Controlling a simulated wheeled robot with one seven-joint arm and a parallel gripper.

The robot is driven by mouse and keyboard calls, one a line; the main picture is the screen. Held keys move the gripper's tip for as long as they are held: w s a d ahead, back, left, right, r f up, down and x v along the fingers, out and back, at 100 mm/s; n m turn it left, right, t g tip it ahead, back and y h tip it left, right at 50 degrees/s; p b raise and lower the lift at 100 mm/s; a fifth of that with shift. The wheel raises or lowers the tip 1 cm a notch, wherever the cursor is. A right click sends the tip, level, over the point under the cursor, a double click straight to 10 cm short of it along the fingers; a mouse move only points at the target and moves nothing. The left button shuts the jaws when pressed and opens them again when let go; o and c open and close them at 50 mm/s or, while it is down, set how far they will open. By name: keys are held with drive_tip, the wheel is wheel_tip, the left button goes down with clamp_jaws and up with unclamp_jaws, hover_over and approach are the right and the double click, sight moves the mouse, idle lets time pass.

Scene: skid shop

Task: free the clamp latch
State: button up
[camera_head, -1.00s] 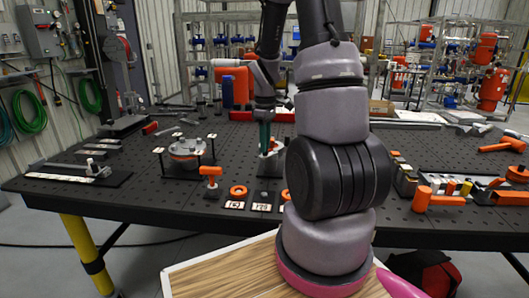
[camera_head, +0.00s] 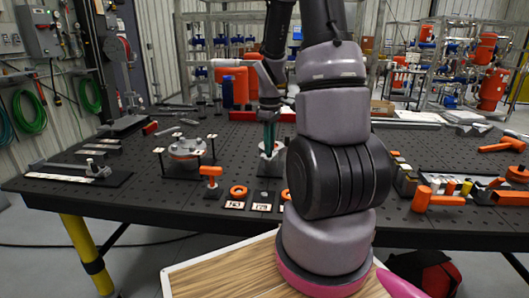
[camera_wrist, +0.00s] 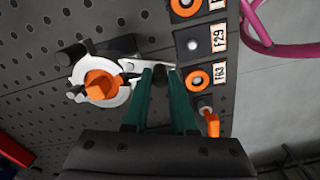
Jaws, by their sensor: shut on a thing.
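The clamp (camera_wrist: 118,88) is a pale round metal piece with an orange block on its middle, seen in the wrist view left of my fingers. Its light metal latch arm (camera_wrist: 131,66) reaches right to my fingertips. My gripper (camera_wrist: 161,72) has two green fingers, shut on the latch's dark end between their tips. In the head view my gripper (camera_head: 269,128) points down at the clamp's pale base (camera_head: 266,156) on the black table. My arm and fingers hide much of the clamp there, including the latch.
Number tags with orange rings (camera_head: 238,190) and an orange-handled part (camera_head: 210,174) stand at the table's front edge. A round metal fixture (camera_head: 187,148) is to the left. Orange tools (camera_head: 439,197) lie at right. The perforated black table (camera_head: 110,190) has bare room at left.

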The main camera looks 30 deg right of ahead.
drive_tip(key=shift+s+d, duration=0.35)
drive_tip(key=shift+s, duration=0.05)
drive_tip(key=shift+s+d, duration=0.25)
drive_tip(key=shift+d, duration=0.2)
drive_tip(key=o, duration=1.1)
drive_tip(key=shift+r, duration=0.1)
wheel_tip(320, 180, up, 7)
drive_tip(key=shift+f, duration=0.1)
idle(0.7)
